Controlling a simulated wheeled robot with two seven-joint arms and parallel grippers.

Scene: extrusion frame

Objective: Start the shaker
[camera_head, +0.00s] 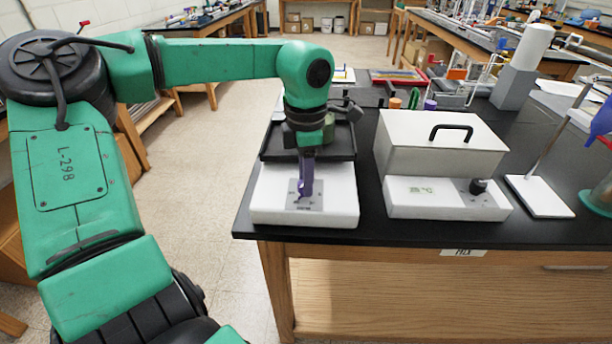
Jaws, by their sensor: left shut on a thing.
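The shaker (335,205) is a low white box with a black tray-like platform (280,143) on top, at the left end of the black bench. A small grey control panel (316,200) sits on its sloped front. My left gripper (304,190) reaches down over the platform with its purple fingers at this panel. It is shut on the small control there, which the fingers mostly hide. My right gripper is not in view.
A white lidded box (430,150) with a black handle, a display and a black knob (478,186) stands close to the right of the shaker. A stand with a white base (540,196) is further right. The bench's front edge (400,240) is near the shaker.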

